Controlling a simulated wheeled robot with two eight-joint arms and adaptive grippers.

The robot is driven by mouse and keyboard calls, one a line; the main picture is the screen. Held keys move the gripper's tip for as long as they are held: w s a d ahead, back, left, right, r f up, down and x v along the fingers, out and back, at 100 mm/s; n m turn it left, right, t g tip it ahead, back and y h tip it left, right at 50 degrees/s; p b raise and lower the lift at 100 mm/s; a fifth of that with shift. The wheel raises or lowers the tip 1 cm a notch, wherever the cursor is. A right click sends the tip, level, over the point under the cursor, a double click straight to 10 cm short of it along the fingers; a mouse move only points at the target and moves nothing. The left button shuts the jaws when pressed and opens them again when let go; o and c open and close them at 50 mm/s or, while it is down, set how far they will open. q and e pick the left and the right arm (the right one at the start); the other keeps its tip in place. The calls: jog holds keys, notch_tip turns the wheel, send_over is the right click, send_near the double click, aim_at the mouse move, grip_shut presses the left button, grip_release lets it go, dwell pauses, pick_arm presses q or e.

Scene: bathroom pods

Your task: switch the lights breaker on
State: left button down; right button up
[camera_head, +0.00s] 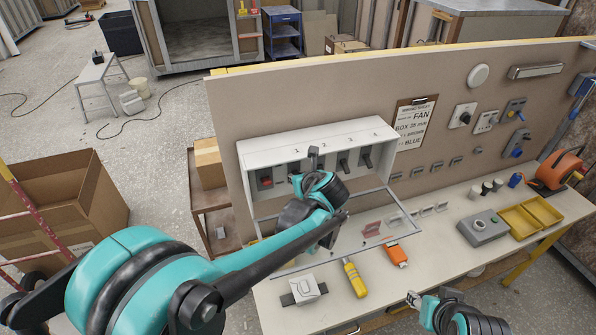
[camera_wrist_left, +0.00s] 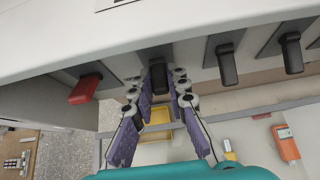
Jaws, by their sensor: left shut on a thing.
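The white breaker box (camera_head: 330,137) on the panel has its clear cover hanging open below. It holds a red lever at the left, also in the left wrist view (camera_wrist_left: 83,89), and several black levers to its right. My left gripper (camera_head: 314,172) is at the second lever from the left. In the left wrist view its fingers (camera_wrist_left: 164,84) are closed around that black lever (camera_wrist_left: 165,66). The other black levers (camera_wrist_left: 227,66) (camera_wrist_left: 291,53) stand free to the right. No lights label is readable. Part of my right arm (camera_head: 445,312) shows at the bottom right; its finger state is unclear.
A note (camera_head: 412,122) hangs right of the box, with switches and sockets beyond it. The bench holds a yellow-handled tool (camera_head: 355,278), an orange device (camera_head: 396,255), a grey control box (camera_head: 483,228) and yellow bins (camera_head: 530,216).

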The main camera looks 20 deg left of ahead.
pick_arm(q)
jog(key=shift+w+a+r+g+h+p, duration=0.1)
jog(key=shift+r+g+h+p, duration=0.15)
jog(key=shift+g+h+p, duration=0.35)
jog(key=shift+w+a+r+g+h+p, duration=0.1)
jog(key=shift+r+g+h+p, duration=0.25)
jog(key=shift+g, duration=0.35)
jog(key=shift+f, duration=0.1)
jog(key=c, duration=1.5)
grip_release()
jog(key=shift+d, duration=0.1)
jog(key=v, duration=1.2)
jog(key=shift+f, duration=0.1)
